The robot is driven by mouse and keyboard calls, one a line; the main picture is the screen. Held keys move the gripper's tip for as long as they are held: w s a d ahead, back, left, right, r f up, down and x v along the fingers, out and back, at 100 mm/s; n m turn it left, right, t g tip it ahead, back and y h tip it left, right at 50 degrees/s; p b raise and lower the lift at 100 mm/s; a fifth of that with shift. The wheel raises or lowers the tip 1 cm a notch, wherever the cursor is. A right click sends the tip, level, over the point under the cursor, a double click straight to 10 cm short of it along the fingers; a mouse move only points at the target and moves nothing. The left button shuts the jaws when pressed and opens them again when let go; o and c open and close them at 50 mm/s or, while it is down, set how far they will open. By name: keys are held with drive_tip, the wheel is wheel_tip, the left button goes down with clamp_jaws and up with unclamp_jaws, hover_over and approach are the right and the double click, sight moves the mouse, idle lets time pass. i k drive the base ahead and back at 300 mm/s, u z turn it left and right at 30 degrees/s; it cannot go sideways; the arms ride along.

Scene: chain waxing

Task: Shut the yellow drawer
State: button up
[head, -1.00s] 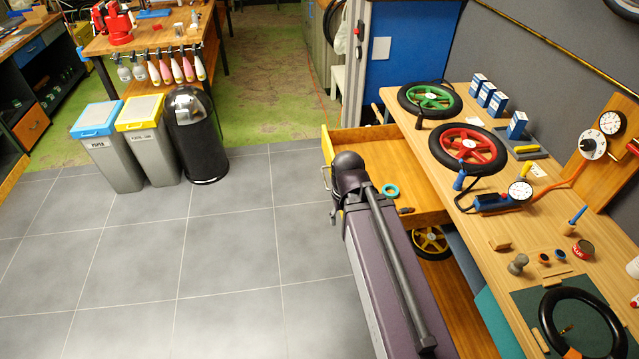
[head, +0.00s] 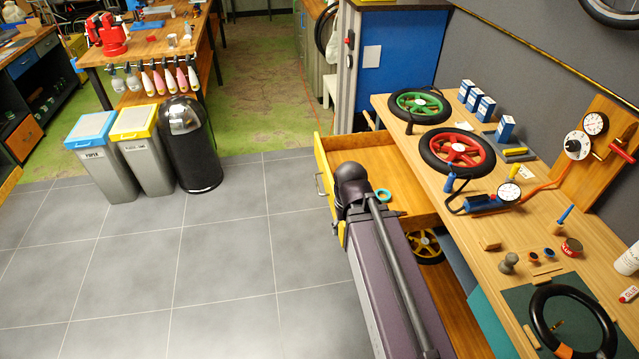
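The yellow drawer (head: 324,165) stands pulled out from the left side of the wooden workbench. Its yellow front with a metal handle (head: 319,184) faces left. A teal ring (head: 383,196) lies inside it. My arm crosses in front of the drawer's near part, and its dark rounded joint covers part of the front and interior. My gripper cannot be made out; it appears hidden behind or below my arm, so I cannot tell whether it touches the drawer.
The workbench (head: 470,225) carries a green wheel (head: 417,104), a red wheel (head: 456,150) and a gauge pump. A yellow wheel (head: 425,246) sits below the drawer. Grey floor (head: 250,240) left of the drawer is clear, up to the bins (head: 145,150).

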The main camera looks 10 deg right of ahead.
sight(386, 168)
drive_tip(key=z, duration=0.05)
drive_tip(key=i, duration=0.95)
drive_tip(key=u, duration=0.05)
